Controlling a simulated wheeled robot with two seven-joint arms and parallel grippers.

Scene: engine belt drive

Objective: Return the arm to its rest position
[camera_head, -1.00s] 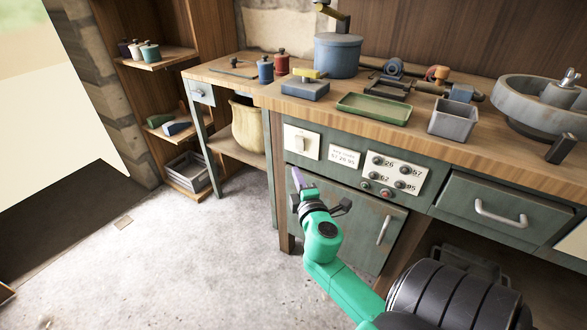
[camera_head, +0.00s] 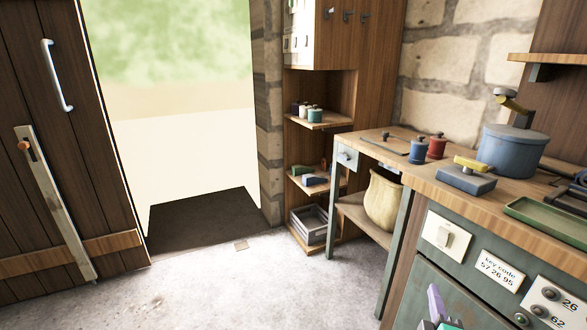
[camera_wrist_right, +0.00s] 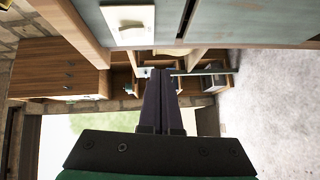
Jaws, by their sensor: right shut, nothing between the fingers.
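My right gripper (camera_head: 436,300) shows only as a small purple finger tip and a bit of green at the bottom edge of the head view, in front of the green cabinet (camera_head: 412,292). In the right wrist view its two dark fingers (camera_wrist_right: 161,88) lie side by side, shut, with nothing between them. The rest of the right arm is outside the head view. My left gripper and arm are not in view.
The workbench (camera_head: 465,205) is on the right, with a blue pot (camera_head: 512,150) and a green tray (camera_head: 545,222). A beige sack (camera_head: 383,200) sits on the side table's lower shelf. Shelves (camera_head: 320,124) stand beyond.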

